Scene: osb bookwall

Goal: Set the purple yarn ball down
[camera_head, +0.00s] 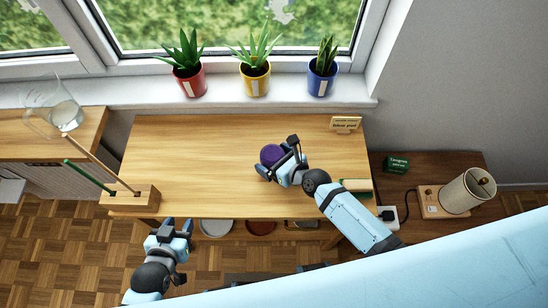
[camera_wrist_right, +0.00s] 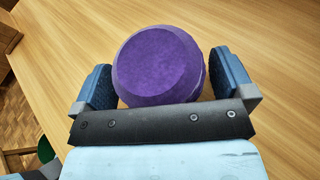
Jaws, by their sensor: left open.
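The purple yarn ball (camera_head: 272,155) is over the middle of the wooden table (camera_head: 190,165). I cannot tell whether the ball's underside touches the tabletop. My left gripper (camera_head: 177,228) is open and empty, in front of the table's near edge at the left.
A wooden block with rods (camera_head: 130,198) stands at the table's front left. A small sign (camera_head: 345,124) is at the back right. Potted plants line the windowsill (camera_head: 220,88). The tabletop left of the ball is clear.

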